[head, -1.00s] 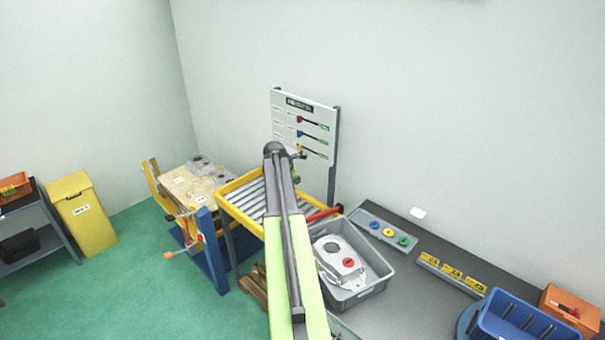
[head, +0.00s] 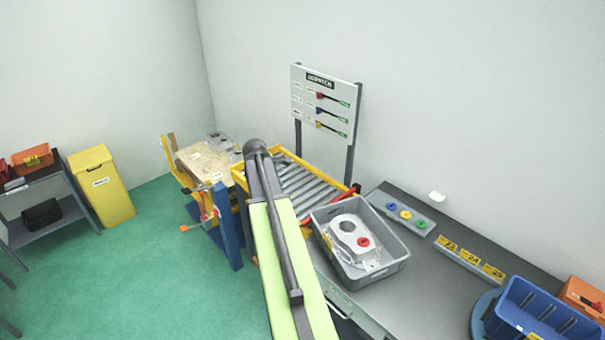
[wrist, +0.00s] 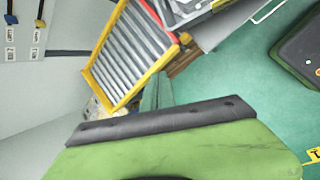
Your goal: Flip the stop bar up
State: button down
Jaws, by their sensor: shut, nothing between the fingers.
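The red stop bar (head: 345,194) lies low across the near end of the roller conveyor (head: 305,187), with a dark knob at its right end. The grey tray hides part of it. My gripper (wrist: 165,120) shows as a dark edge on a green body low in the wrist view, shut and empty, apart from the conveyor. In the head view my arm hides it.
A grey tray (head: 398,257) with a casting (head: 347,236) stands on the grey bench (head: 425,285) beside the conveyor end. A dispatch board (head: 325,105) stands behind the conveyor. A blue bin (head: 535,318) is at right. Green floor is open at left.

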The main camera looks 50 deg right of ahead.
jog(key=w+a+f+m+y+b, duration=0.2)
jog(key=a+f+b, duration=0.5)
jog(key=a, duration=0.9)
jog(key=w+a+f+m+y+b, duration=0.1)
jog(key=w+a+f+m+b, duration=0.2)
jog(key=a+f, duration=0.95)
jog(key=s+a+f+m+y+b, duration=0.1)
jog(key=s+a+b, duration=0.1)
jog(key=a, duration=0.6)
jog(key=s+a+f+m+y+b, duration=0.1)
jog(key=s+a+f+m+b, duration=0.1)
jog(key=a, duration=0.6)
jog(key=s+a+f+m+g+b, duration=0.1)
jog(key=s+a+f+b, duration=0.1)
jog(key=a, duration=0.6)
jog(key=shift+s+a+y+b, duration=0.2)
jog(key=shift+s+y+b, duration=0.25)
jog(key=shift+b, duration=0.75)
